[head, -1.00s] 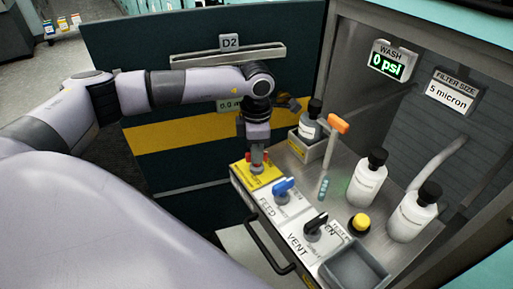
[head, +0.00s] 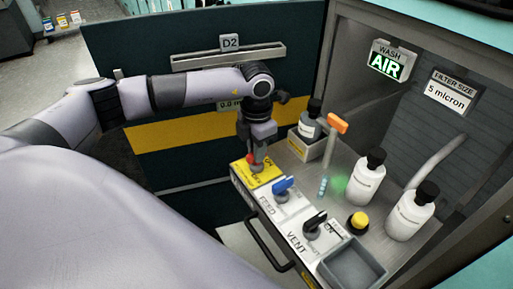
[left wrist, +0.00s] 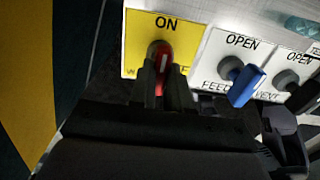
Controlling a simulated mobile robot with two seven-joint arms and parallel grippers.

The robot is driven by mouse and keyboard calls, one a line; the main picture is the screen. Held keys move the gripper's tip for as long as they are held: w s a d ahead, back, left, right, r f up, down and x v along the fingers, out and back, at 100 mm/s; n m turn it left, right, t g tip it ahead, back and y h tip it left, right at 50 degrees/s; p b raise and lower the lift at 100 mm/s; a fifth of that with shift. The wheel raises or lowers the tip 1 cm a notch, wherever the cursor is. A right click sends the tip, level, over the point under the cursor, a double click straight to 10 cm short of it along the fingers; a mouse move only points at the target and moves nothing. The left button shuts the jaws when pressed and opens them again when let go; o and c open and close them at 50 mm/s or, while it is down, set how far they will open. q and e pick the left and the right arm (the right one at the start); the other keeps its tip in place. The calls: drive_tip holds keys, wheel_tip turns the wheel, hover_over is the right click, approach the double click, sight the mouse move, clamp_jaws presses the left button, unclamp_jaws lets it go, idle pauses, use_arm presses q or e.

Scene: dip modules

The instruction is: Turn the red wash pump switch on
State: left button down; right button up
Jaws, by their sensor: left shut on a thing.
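The red wash pump switch (left wrist: 160,57) sits on a yellow plate (left wrist: 142,28) marked ON. In the left wrist view its white line points up toward ON. My left gripper (left wrist: 163,85) is shut on the switch, with a finger on each side of it. In the head view my left gripper (head: 257,163) reaches down onto the yellow plate (head: 268,177) at the panel's far left corner, hiding most of the switch. The WASH display (head: 389,62) reads AIR in green. My right gripper is not in view.
The blue FEED switch (head: 282,186) and black VENT switch (head: 314,223) stand beside the yellow plate. Behind them are an orange-topped tool (head: 337,124), a yellow button (head: 358,222) and white bottles (head: 366,176). A grey tray (head: 352,266) lies at the near end.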

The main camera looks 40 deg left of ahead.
use_arm(q)
drive_tip(key=c, duration=1.1)
unclamp_jaws()
wheel_tip(320, 180, up, 7)
drive_tip(key=shift+r, duration=0.15)
drive_tip(key=shift+s, duration=0.1)
